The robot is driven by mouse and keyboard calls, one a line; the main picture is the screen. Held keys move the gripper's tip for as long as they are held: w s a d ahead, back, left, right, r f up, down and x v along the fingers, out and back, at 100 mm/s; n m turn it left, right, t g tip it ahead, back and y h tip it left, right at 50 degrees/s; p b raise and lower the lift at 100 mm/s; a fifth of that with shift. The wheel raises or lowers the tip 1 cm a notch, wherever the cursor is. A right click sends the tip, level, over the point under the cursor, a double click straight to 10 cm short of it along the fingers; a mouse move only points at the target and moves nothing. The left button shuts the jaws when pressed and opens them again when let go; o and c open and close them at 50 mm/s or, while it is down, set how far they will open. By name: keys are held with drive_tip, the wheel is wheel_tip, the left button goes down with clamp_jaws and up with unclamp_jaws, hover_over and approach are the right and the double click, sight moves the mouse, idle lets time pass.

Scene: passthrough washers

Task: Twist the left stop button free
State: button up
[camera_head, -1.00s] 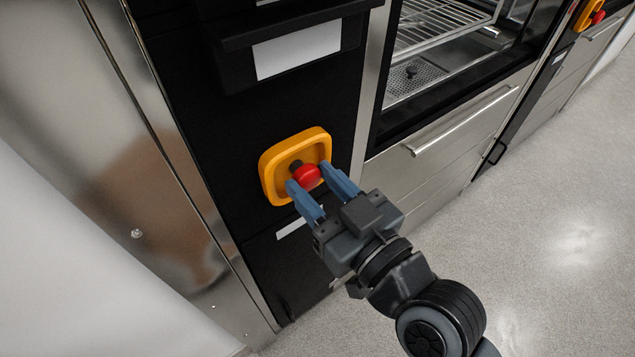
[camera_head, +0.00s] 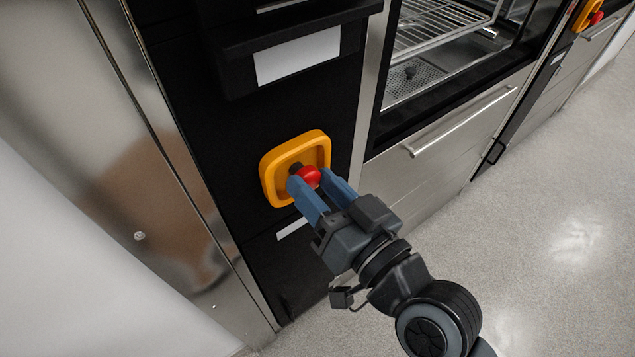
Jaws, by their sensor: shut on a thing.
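The left stop button (camera_head: 309,176) is a red knob inside a yellow square frame (camera_head: 266,176) on the black front panel. My gripper (camera_head: 309,179) reaches up to it from the lower right. Its two blue fingers are shut on the red knob, one on the left and one on the right. The fingers hide part of the knob's sides. Another red stop button (camera_head: 597,17) in a yellow frame shows at the top right, far from my gripper.
A steel washer with an open chamber and a rack (camera_head: 440,30) stands to the right. Its drawer has a bar handle (camera_head: 462,123). A black ledge with a white label (camera_head: 298,55) juts out above the button. The grey floor at the right is clear.

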drive_tip(key=shift+m, duration=1.2)
drive_tip(key=o, duration=1)
drive_tip(key=shift+o, duration=0.2)
drive_tip(key=b+v, duration=0.1)
drive_tip(key=v, duration=0.6)
drive_tip(key=shift+s+d, duration=0.3)
